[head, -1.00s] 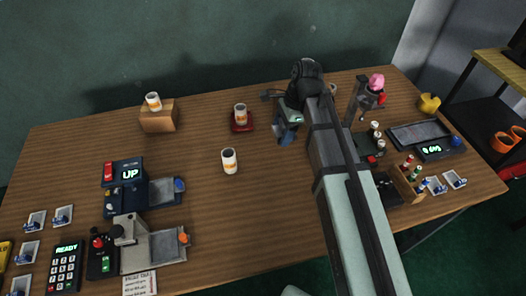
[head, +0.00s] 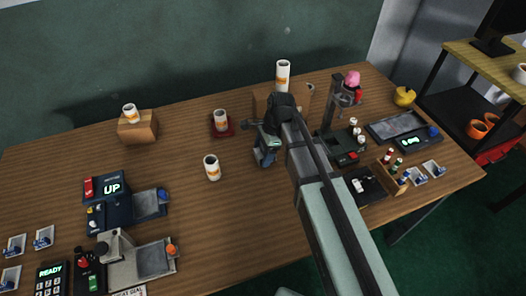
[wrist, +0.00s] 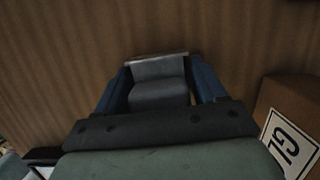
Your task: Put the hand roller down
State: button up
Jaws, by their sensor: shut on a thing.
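My gripper (head: 264,158) is over the wooden table, right of the middle, with its fingers pointing down. In the wrist view its blue fingers (wrist: 159,90) are closed on either side of a grey piece with a pale far edge, which I take to be the hand roller (wrist: 158,68). Its full shape is hidden by the gripper. In the head view the roller cannot be told apart from the fingers. I cannot tell whether it touches the table.
Bare table lies in front.

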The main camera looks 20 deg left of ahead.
jog(key=shift+f, duration=0.1)
jog(key=o, duration=1.2)
jog(key=shift+o, duration=0.2)
jog(key=v, duration=1.2)
